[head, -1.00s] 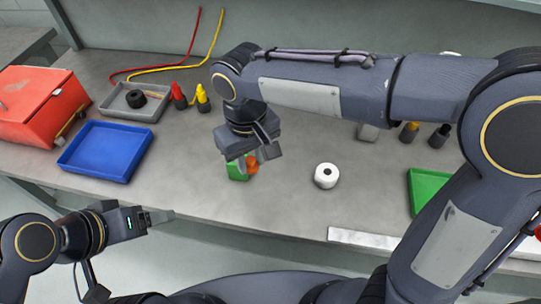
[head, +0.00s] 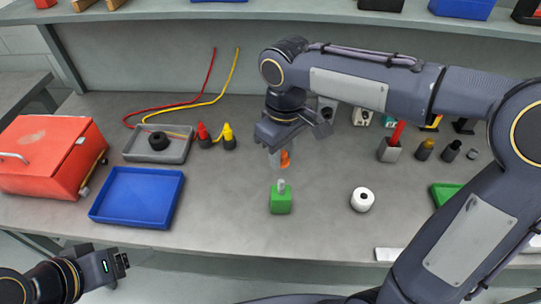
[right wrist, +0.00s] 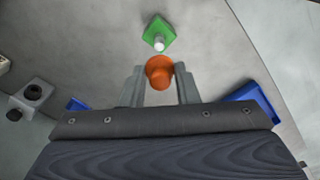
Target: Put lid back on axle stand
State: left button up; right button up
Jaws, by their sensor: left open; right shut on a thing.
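The axle stand is a green block (head: 281,202) with a short pale peg upright on top. It stands on the bench in the middle of the head view, and also shows in the right wrist view (right wrist: 157,38). My right gripper (head: 279,158) is shut on the orange lid (head: 286,159), which it holds apart from the stand, above and behind it in the head view. In the right wrist view the lid (right wrist: 159,72) sits between the two fingers, with the peg just beyond it. My left gripper (head: 122,262) is open and empty at the lower left, off the bench's front edge.
A white roll (head: 362,200) stands right of the stand. A blue tray (head: 137,223), a grey tray (head: 180,150) and a red box (head: 45,170) are to the left. Red and yellow bottles (head: 228,136) stand behind. A green tray (head: 440,193) is partly hidden by my right arm.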

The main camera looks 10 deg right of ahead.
aim_at(281, 181)
jog(key=shift+d+f+b, duration=0.1)
jog(key=shift+f+b, duration=0.35)
jog(key=shift+f, duration=0.2)
notch_tip(281, 181, down, 3)
jog(key=b, duration=0.3)
jog(key=shift+f, duration=0.15)
jog(key=shift+f+b, duration=0.6)
jog(key=shift+f, duration=0.25)
jog(key=shift+p, duration=0.35)
jog(key=shift+f, duration=0.15)
dwell(1.0)
jog(key=o, duration=1.6)
jog(key=shift+c, duration=0.2)
